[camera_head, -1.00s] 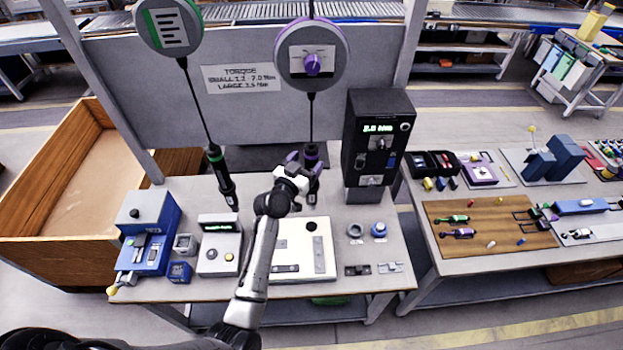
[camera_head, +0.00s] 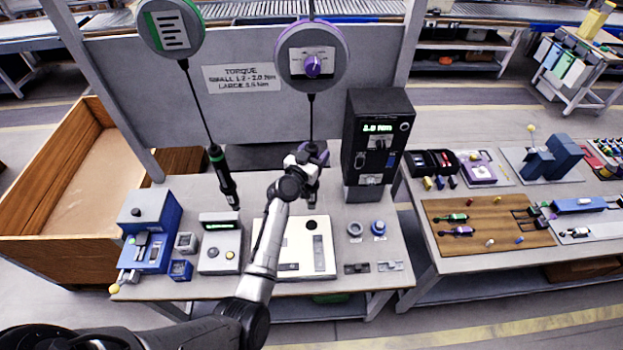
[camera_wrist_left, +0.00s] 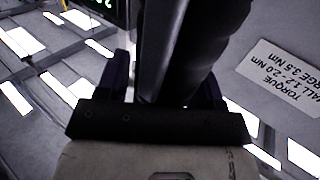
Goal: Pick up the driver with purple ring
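The driver with the purple ring (camera_head: 311,149) hangs on a cord below the round balancer with a purple rim (camera_head: 312,57). My left gripper (camera_head: 307,160) is at this driver, and the wrist partly hides it. In the left wrist view a dark shaft, which looks like the driver (camera_wrist_left: 165,50), stands between the two fingers of my left gripper (camera_wrist_left: 165,85). The fingers look apart, with a gap showing at the left finger; contact on the right side is unclear. My right gripper is not in view.
A green-ringed driver (camera_head: 222,175) hangs to the left, tilted. A black torque tester (camera_head: 374,140) stands close on the right. Below lie a white plate (camera_head: 318,230), a grey box (camera_head: 219,245) and a blue fixture (camera_head: 150,215). A sign (camera_head: 241,78) is on the back panel.

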